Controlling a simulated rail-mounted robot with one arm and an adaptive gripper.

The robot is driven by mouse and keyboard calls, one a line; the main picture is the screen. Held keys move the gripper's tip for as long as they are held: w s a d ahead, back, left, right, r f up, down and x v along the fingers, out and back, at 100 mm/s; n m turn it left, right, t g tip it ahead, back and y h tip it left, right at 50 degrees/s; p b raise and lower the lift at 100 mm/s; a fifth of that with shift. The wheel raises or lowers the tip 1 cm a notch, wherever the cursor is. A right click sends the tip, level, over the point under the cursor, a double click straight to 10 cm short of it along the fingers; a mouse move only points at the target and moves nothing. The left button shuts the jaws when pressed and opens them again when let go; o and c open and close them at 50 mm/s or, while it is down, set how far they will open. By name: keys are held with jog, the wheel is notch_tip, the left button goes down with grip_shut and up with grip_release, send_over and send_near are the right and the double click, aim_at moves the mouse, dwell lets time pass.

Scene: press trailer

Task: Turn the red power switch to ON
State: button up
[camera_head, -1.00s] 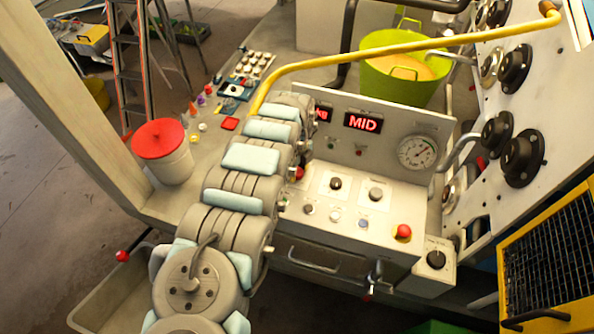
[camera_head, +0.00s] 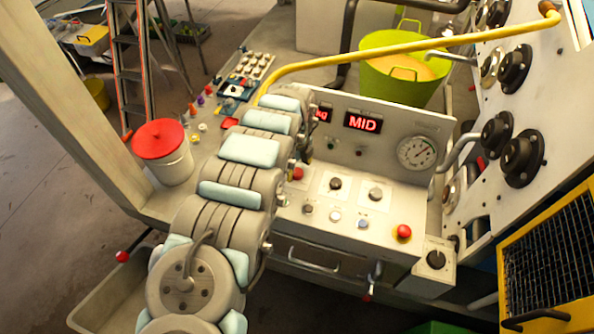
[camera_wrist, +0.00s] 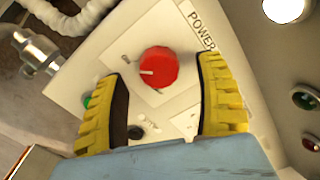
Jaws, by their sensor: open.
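The red power switch (camera_wrist: 160,66) is a round knob on a pale square plate, beside a label reading POWER (camera_wrist: 201,25) in the wrist view. A white mark on the knob points to the left of that picture. I cannot read the position markings. My gripper (camera_wrist: 160,72) is open, its yellow fingers on either side of the knob with visible gaps; I cannot tell the depth between them. In the head view, a red knob (camera_head: 297,174), seemingly the switch, shows beside my arm, and my gripper is hidden behind it.
The console (camera_head: 345,205) carries other knobs, a red mushroom button (camera_head: 403,231), a gauge (camera_head: 416,152) and a display reading MID (camera_head: 362,122). A yellow rail (camera_head: 400,47) crosses above. A green indicator (camera_wrist: 88,102) and black knob (camera_wrist: 135,132) lie near my fingers.

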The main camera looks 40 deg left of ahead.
aim_at(297, 171)
notch_tip(297, 171, up, 10)
dwell(0.6)
dwell(0.5)
